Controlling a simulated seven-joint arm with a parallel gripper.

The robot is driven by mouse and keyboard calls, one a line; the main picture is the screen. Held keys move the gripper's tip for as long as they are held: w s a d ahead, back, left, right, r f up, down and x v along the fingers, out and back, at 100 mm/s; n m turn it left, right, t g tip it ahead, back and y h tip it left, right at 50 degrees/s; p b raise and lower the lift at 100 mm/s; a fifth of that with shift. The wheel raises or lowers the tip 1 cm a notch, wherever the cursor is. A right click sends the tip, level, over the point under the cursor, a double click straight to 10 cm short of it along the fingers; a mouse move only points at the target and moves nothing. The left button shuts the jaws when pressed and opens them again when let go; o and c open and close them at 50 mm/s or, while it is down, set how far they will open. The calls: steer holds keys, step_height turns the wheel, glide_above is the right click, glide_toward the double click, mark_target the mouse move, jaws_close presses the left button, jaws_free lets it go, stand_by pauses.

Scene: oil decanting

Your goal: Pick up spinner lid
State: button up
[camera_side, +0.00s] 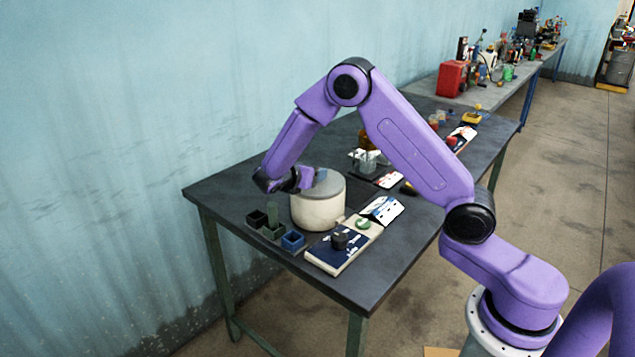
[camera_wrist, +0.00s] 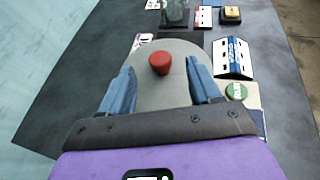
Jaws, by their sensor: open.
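The spinner lid is a grey disc (camera_side: 330,188) on top of a cream round pot (camera_side: 318,211) on the dark table. In the wrist view the grey lid (camera_wrist: 172,88) has a red knob (camera_wrist: 160,63) standing up from it. My gripper (camera_wrist: 161,74) is open, its two blue fingers spread to the left and right of the knob, with nothing between them touching it. In the side view my gripper (camera_side: 317,178) is low over the lid and hides the knob. Whether the fingers touch the lid is unclear.
A dark blue and cream board (camera_side: 335,257) with a dark knob lies in front. A glass jar (camera_side: 367,163) and other items stand behind. The table's front right is clear.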

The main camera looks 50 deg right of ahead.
mark_target(334, 183)
steer(key=shift+x, duration=3.2)
steer(key=c, duration=1.1)
